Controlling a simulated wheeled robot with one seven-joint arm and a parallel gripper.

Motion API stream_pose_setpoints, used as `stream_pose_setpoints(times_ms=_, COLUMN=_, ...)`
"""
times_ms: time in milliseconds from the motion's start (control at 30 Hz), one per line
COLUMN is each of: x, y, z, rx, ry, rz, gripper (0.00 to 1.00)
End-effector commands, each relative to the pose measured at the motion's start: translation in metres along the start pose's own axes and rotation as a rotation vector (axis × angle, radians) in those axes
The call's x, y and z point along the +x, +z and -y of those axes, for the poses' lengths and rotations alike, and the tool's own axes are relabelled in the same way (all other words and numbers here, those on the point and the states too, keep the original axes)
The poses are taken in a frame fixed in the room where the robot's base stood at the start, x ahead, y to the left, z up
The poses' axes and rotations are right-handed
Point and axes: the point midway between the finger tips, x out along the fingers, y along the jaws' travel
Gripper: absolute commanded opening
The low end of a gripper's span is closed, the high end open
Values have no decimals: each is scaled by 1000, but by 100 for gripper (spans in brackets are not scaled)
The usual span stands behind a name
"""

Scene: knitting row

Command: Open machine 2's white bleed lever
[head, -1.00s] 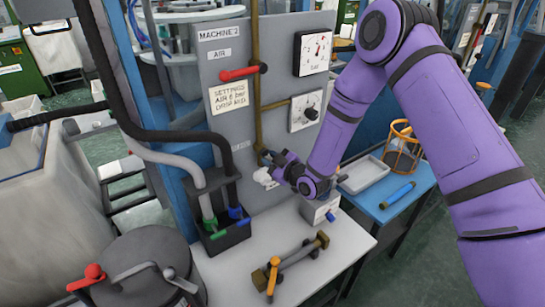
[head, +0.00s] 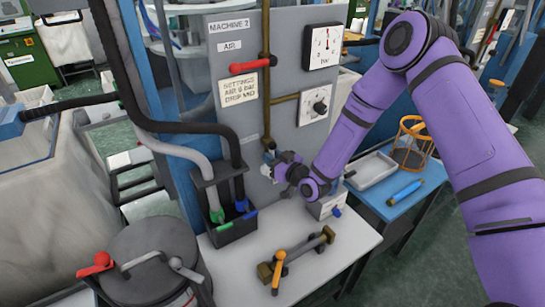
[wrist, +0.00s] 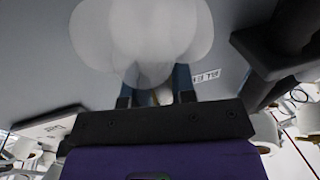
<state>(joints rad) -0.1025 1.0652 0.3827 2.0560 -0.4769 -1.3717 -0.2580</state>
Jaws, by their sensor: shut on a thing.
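Machine 2's grey panel (head: 225,125) stands in the middle of the head view, with a brass pipe (head: 266,110) running down it. My gripper (head: 270,160) is at the lower end of this pipe, close against the panel. It is shut on the white bleed lever, which my fingers mostly hide. In the wrist view, a narrow pale strip shows between my fingertips (wrist: 154,97). A cloudy white rounded shape (wrist: 140,40) fills the view beyond them and covers what is behind. A partly readable label (wrist: 207,77) is beside it.
A red lever (head: 250,66) sits higher on the pipe, and two gauges are to its right. A black holder (head: 236,229) with hoses stands left of my gripper. A brass tool (head: 300,254) lies on the white table (head: 345,262) below.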

Motion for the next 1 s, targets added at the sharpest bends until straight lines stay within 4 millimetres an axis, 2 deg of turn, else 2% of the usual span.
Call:
stream_pose_setpoints(times_ms=333, x=-1, y=3, z=1, rx=5, ry=-2, rz=7, gripper=0)
stream_pose_setpoints(times_ms=367, x=-1, y=3, z=1, rx=5, ry=-2, rz=7, gripper=29)
stream_pose_setpoints(times_ms=400, x=-1, y=3, z=1, rx=5, ry=-2, rz=7, gripper=38)
stream_pose_setpoints(times_ms=433, x=-1, y=3, z=1, rx=4, ry=-2, rz=6, gripper=41)
stream_pose_setpoints(times_ms=767, x=-4, y=1, z=1, rx=3, ry=-1, rz=3, gripper=41)
stream_pose_setpoints(times_ms=867, x=-13, y=1, z=0, rx=3, ry=0, rz=3, gripper=41)
stream_pose_setpoints(times_ms=1000, x=-36, y=1, z=0, rx=4, ry=-1, rz=4, gripper=41)
